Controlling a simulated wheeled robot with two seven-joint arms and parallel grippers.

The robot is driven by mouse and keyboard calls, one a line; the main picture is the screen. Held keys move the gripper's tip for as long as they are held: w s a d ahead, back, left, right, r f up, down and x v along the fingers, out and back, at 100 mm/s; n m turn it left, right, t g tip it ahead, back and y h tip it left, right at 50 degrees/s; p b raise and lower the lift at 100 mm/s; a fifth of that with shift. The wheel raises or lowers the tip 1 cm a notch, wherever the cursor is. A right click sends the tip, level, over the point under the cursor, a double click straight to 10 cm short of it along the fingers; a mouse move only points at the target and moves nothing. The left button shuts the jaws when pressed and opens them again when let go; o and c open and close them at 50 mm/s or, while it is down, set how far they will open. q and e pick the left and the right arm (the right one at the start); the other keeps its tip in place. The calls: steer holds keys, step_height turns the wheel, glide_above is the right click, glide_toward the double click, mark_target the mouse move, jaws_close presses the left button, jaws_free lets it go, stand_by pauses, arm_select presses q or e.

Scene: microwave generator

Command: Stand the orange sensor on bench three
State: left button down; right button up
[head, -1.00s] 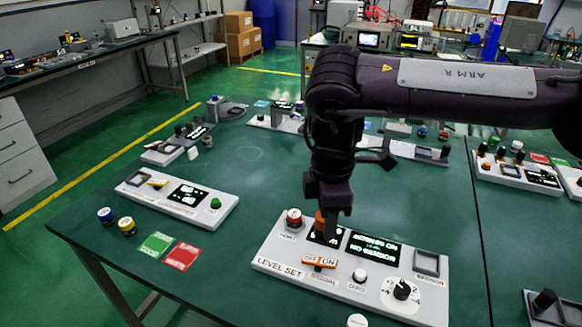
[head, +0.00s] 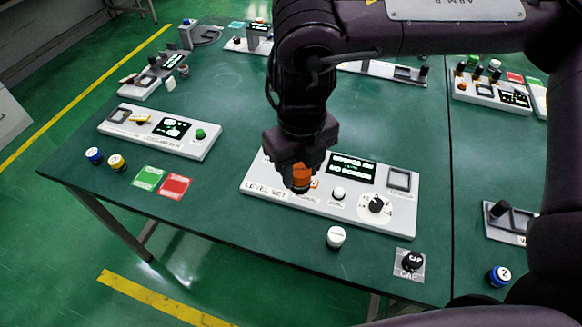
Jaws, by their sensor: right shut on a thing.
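My right gripper (head: 301,178) hangs over the left part of the grey "LEVEL SET" panel (head: 262,186), shut on the orange sensor (head: 302,171). The sensor shows between the dark fingers, and most of it is hidden. I cannot tell how far it is above the panel. The panel has a lit black display (head: 352,166), a white button (head: 338,193), a black dial (head: 376,205) and, at its right end, an empty-looking square socket (head: 400,179). My left gripper is not in view.
A white-topped jar (head: 335,237) and a black cap on a grey plate (head: 411,261) stand in front of the panel. Green (head: 149,178) and red (head: 174,186) cards lie left of it. Another panel (head: 160,132) is further left.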

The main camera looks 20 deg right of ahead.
step_height(320, 180, down, 16)
steer(key=shift+r+b, duration=0.1)
steer(key=shift+b, duration=0.6)
step_height(320, 180, down, 3)
steer(key=shift+f+b, duration=0.1)
steer(key=shift+b, duration=0.2)
steer(key=shift+f, duration=0.4)
steer(key=shift+f, duration=0.2)
steer(key=o, duration=1)
